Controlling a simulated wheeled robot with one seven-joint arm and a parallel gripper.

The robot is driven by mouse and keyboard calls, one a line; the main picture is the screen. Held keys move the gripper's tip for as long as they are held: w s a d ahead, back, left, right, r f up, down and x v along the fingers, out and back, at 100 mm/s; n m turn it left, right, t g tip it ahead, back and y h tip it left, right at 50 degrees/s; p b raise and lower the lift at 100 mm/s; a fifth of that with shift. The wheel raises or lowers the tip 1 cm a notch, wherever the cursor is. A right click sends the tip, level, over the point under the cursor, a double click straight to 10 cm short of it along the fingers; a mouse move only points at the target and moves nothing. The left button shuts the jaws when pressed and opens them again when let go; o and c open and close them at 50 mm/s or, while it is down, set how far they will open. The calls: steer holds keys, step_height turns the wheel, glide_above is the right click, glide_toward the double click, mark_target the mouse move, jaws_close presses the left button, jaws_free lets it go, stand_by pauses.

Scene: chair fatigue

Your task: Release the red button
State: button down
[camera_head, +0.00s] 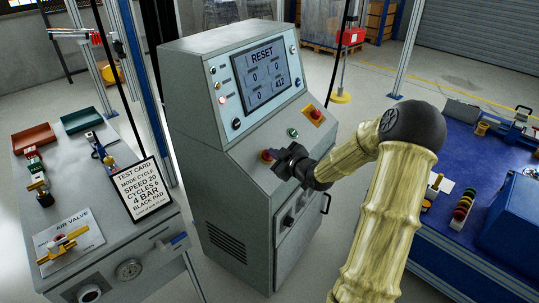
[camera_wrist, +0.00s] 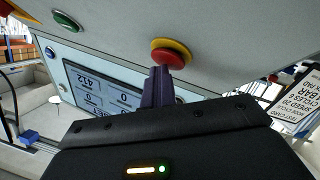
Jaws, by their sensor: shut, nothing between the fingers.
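The red button (camera_wrist: 172,52) has a mushroom head with a yellow ring and stands out from the grey console face in the wrist view. In the head view, the red button (camera_head: 266,155) is partly hidden behind my gripper (camera_head: 272,160). My gripper is shut and empty, and its dark fingertips (camera_wrist: 158,72) overlap the button's near edge in the wrist view. I cannot tell whether they touch it. The console screen (camera_head: 262,75) reads RESET, with 412 in one field.
A green button (camera_head: 293,132) and a red knob on a yellow plate (camera_head: 315,114) sit farther along the sloped panel. A workbench with a test card (camera_head: 146,190) stands at left. A blue-topped bench (camera_head: 440,232) stands at right.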

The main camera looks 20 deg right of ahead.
steer(key=shift+f, duration=0.1)
steer(key=shift+w+a+f+b, duration=0.2)
steer(key=shift+f+b, duration=0.1)
steer(key=shift+b, duration=0.15)
steer(key=shift+s, duration=0.2)
stand_by(0.5)
steer(key=shift+s+d+r+p, duration=0.2)
steer(key=shift+r+p, duration=0.4)
steer(key=shift+s+d+r+p, duration=0.15)
steer(key=shift+s+r+p, duration=0.05)
steer(key=shift+r+p, duration=0.4)
steer(key=shift+s+d+r+p, duration=0.3)
steer(key=shift+s+r+p, duration=0.15)
steer(key=shift+r+p, duration=0.3)
steer(key=shift+s+d+r+p, duration=0.3)
steer(key=shift+s+r+p, duration=0.1)
steer(key=shift+r+p, duration=0.3)
